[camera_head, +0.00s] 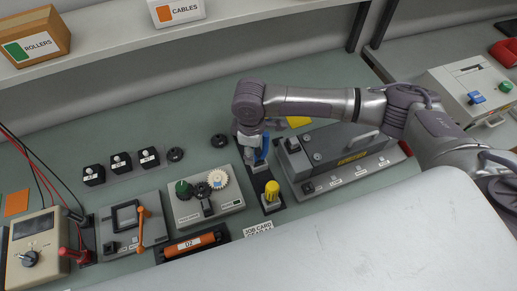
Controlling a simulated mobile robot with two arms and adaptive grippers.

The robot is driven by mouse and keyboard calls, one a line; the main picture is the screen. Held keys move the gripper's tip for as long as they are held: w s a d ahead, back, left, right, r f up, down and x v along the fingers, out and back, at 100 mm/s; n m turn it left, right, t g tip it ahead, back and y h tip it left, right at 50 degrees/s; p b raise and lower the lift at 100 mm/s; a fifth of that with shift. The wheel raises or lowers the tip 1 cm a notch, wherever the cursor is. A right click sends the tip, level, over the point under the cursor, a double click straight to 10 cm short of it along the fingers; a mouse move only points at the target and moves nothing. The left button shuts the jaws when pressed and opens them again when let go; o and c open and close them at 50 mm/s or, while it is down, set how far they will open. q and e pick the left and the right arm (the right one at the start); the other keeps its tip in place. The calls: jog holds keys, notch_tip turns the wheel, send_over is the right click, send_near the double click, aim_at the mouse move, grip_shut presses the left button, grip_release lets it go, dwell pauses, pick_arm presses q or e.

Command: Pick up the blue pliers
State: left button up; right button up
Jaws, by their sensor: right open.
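A blue item (263,146), which seems to be the blue pliers, stands at the back of a narrow dark holder (259,182) in the middle of the bench. It is largely hidden by my right gripper, so I cannot make out its full shape. My right gripper (254,150) points down right at it, with its arm reaching in from the right. The gripper is open; its fingers are small in view, and I cannot tell whether they touch the blue item. A yellow-handled item (271,191) stands at the front of the same holder. My left gripper is out of view.
A grey box with a handle (342,155) stands close to the holder's right. A panel with a green knob and a pale gear (208,197) is close to its left. A shelf (110,33) runs along the back.

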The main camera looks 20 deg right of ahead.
grip_shut()
jog(key=shift+r, duration=0.1)
dwell(0.3)
